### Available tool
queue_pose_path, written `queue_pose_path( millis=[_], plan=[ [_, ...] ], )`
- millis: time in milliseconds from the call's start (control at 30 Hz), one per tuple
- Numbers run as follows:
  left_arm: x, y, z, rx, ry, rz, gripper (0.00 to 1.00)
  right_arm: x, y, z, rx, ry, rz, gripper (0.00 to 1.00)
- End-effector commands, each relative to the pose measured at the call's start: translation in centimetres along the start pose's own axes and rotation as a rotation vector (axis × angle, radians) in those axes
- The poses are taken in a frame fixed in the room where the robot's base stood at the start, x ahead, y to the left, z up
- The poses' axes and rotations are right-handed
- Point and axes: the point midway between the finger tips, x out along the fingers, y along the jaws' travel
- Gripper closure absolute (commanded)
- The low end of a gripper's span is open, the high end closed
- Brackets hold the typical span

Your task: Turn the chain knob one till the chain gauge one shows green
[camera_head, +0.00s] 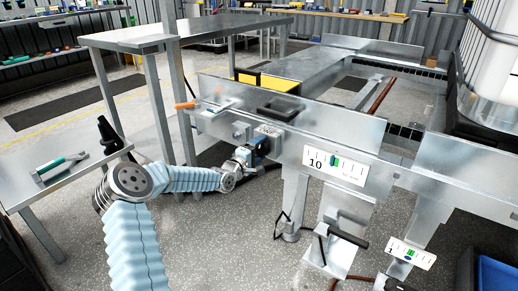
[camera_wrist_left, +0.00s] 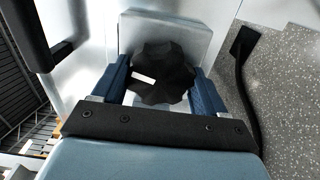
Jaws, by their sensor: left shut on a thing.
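My left gripper (camera_head: 262,150) is at the side of the metal frame. In the left wrist view its two blue fingers (camera_wrist_left: 165,88) are shut on a black lobed knob (camera_wrist_left: 168,65) with a white mark, one finger on each side. The knob sits in front of a grey metal block. In the head view the gripper mostly hides the knob. To its right is a white scale plate (camera_head: 350,167) marked 10, with a small green patch and a dark blue pointer near it. I cannot tell exactly how they line up. My right gripper is not in view.
A second white plate (camera_head: 411,254) marked 1 is lower right. A black-handled lever (camera_head: 342,236) stands below the frame. A metal table (camera_head: 150,38) is behind my left arm; a side bench (camera_head: 60,180) holds a green-handled tool. Grey floor lies open between.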

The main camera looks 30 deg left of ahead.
Motion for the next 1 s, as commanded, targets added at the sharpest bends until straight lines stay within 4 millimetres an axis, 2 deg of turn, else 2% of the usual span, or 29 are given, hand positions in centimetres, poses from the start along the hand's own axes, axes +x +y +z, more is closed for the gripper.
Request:
queue_pose_path(
  millis=[300,767,800,933,1000],
  plan=[
    [-0.04,0.01,-0.32,-0.092,0.006,0.001,0.58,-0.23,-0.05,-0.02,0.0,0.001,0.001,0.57],
    [-0.06,-0.02,-0.37,-0.103,0.007,0.001,0.58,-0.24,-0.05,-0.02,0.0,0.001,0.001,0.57],
    [-0.06,-0.02,-0.38,-0.102,0.007,0.001,0.24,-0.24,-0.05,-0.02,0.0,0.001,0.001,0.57],
    [-0.05,-0.03,-0.3,-0.102,0.006,0.001,0.05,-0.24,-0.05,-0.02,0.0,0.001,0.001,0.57],
    [-0.03,-0.03,-0.23,-0.102,0.004,0.0,0.05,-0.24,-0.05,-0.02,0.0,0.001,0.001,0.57]
  ],
)
